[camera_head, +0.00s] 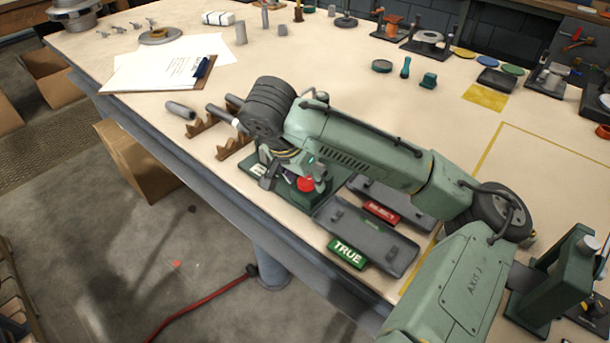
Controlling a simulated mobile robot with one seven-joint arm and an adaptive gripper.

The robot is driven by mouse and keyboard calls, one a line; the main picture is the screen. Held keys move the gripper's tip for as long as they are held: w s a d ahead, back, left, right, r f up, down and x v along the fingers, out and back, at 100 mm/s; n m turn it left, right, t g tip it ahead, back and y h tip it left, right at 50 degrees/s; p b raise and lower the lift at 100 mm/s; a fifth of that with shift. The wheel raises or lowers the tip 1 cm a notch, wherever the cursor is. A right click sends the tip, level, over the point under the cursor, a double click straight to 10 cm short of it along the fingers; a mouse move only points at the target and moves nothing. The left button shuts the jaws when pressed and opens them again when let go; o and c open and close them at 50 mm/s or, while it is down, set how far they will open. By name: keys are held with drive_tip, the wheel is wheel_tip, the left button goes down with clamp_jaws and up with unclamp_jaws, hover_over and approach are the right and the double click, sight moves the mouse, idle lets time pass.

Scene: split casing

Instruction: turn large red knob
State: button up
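The large red knob (306,184) sits on a dark green base (318,194) near the table's front edge. My gripper (292,178) points down over this base, with its fingers spread apart. One finger is left of the knob and the other is close by the knob, partly in front of or above it. I cannot tell whether a finger touches the knob. My wrist and arm hide part of the base and its lettering.
Two dark trays stand right of the base, one with a green TRUE label (347,253), one with a red REJECT label (382,211). Wooden cradles with grey cylinders (222,114) stand at left. A clipboard (168,70) lies behind.

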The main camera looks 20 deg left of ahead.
drive_tip(key=v, duration=1.2)
idle(0.5)
